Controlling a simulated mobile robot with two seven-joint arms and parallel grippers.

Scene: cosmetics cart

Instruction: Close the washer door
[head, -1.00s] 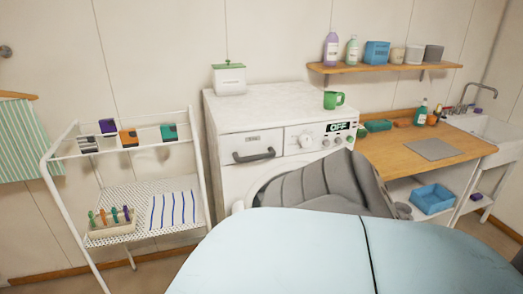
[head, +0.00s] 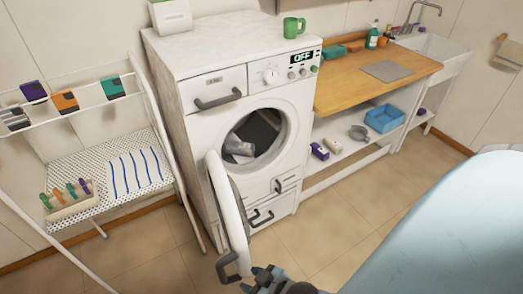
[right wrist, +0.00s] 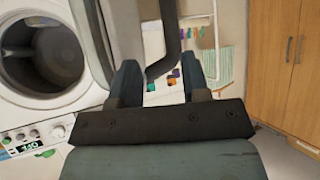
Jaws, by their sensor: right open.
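The white washer (head: 205,125) stands against the wall. Its round door (head: 228,205) is swung wide open toward me, with a dark handle (head: 228,266) on its free edge. The drum opening (head: 262,138) shows light cloth inside. My right gripper (head: 265,276) is at the bottom edge, just right of the door handle. In the right wrist view my right gripper (right wrist: 162,74) is open, and the dark handle bar (right wrist: 172,45) shows between and beyond its fingers. I cannot tell whether they touch. The washer (right wrist: 45,110) appears upside down there. My left gripper is out of view.
A white rack (head: 110,170) with small boxes and pens stands left of the washer. A green mug (head: 292,27) sits on top. A wooden counter (head: 350,85) with a blue bin (head: 384,118) below is at the right. Tiled floor (head: 310,230) is free ahead.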

